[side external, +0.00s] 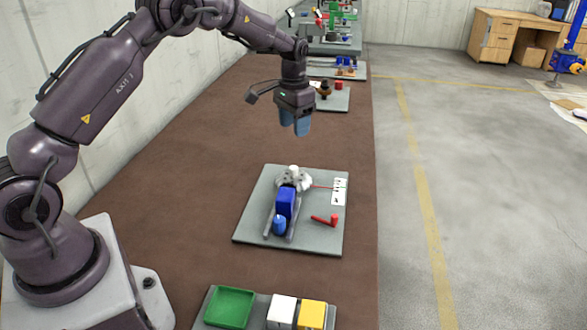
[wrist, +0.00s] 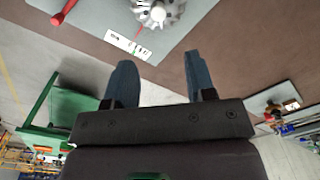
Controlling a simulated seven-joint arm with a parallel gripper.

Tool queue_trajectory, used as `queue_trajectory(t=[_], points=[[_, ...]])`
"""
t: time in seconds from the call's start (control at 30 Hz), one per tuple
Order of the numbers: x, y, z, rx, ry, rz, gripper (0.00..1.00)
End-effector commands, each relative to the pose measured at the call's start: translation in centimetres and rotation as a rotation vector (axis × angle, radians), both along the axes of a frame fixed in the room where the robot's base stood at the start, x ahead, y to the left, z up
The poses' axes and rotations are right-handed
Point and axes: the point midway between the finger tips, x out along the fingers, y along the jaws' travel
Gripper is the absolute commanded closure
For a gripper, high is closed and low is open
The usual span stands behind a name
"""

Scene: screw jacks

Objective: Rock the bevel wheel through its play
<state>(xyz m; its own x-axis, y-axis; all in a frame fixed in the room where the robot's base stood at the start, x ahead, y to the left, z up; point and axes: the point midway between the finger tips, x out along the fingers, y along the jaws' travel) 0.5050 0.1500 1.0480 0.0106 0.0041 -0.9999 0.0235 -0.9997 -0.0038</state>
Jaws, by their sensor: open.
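The bevel wheel (side external: 302,182) is a light grey toothed wheel with a white knob on top. It stands at the back of a grey plate (side external: 255,220) on the brown bench. In the wrist view the wheel (wrist: 172,14) is at the top edge, partly cut off. A blue block (side external: 285,202) stands just in front of it. My gripper (side external: 297,124) has blue fingers and hangs above and behind the plate, clear of the wheel. In the wrist view its fingers (wrist: 157,80) are apart with nothing between them.
On the same plate are a red handle (side external: 326,220), a blue cylinder (side external: 279,226) and a white marked card (side external: 339,191). A green tray (side external: 229,307), a white box (side external: 281,311) and a yellow box (side external: 312,314) stand at the near end. Other plates with parts stand behind my gripper.

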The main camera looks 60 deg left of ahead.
Motion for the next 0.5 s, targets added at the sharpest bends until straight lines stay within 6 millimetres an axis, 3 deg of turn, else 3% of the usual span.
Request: queue_trajectory(t=[0.17,0.5], points=[[-0.3,-0.2,-1.6,-0.005,0.013,-0.025,0.5],[-0.4,-0.2,-8.5,-0.005,0.016,-0.024,0.5]])
